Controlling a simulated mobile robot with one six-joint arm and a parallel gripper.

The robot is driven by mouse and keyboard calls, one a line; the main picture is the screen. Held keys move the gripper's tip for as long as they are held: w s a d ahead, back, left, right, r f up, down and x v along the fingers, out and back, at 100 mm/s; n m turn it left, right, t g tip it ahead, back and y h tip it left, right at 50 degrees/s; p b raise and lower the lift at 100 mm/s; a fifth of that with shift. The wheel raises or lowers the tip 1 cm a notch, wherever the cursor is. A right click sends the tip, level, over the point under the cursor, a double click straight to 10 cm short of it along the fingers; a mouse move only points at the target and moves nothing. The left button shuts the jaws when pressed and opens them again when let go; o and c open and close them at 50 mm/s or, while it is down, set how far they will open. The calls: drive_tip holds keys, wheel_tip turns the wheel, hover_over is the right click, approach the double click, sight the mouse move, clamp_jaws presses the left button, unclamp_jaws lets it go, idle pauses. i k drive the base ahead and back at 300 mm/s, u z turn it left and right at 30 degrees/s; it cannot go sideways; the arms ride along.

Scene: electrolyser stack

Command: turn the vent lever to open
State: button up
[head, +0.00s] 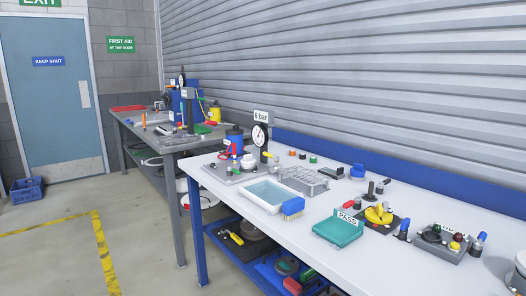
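I cannot pick out the vent lever for certain at this size. A small unit with a blue canister (234,141) and red fittings stands on a grey base plate (222,172) at the far left end of the near bench. A dial gauge (260,134) under a "6 bar" sign (262,116) stands beside it. Another blue unit (185,103) with a dark gauge stands on the far bench. My gripper is not in view.
The near white bench (290,245) holds a water tray (264,195), a blue brush (292,207), a wire rack (304,180), a teal "PASS" tray (338,231) and a yellow handwheel (378,214). The floor (150,250) at left is clear. A blue crate (27,190) stands near the door.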

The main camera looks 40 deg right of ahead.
sight(268, 156)
drive_tip(key=u, duration=0.2)
drive_tip(key=i, duration=0.95)
drive_tip(key=z, duration=0.25)
